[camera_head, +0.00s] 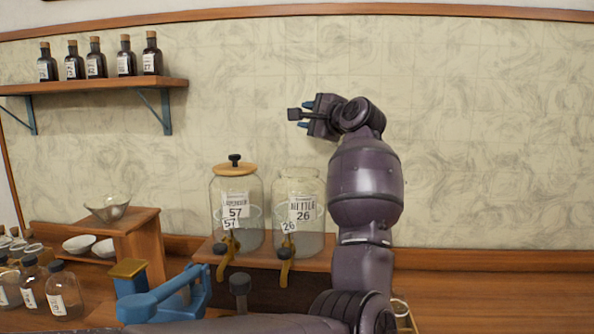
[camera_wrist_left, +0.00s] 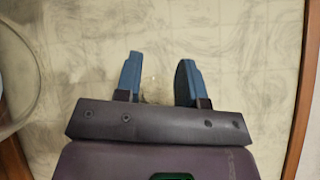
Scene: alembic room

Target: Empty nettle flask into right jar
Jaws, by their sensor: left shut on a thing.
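The right jar (camera_head: 315,220) is clear glass without a lid, labelled with what looks like nettle and 26. A tap is at its front. My left gripper (camera_head: 303,115) is above this jar, pointing left, against the wall. Its blue fingers stand apart, and a small dark thing (camera_head: 294,115) shows at their tips; I cannot tell what it is. The fingers also show in the left wrist view (camera_wrist_left: 158,80), where nothing clear is seen between them. I cannot pick out the nettle flask for certain. My right gripper is not in view.
A lidded jar (camera_head: 225,195) marked 57 stands left of the right jar. Labelled bottles (camera_head: 62,290) crowd the lower left. A blue device (camera_head: 165,299) is in front. Dark bottles (camera_head: 96,62) line a shelf.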

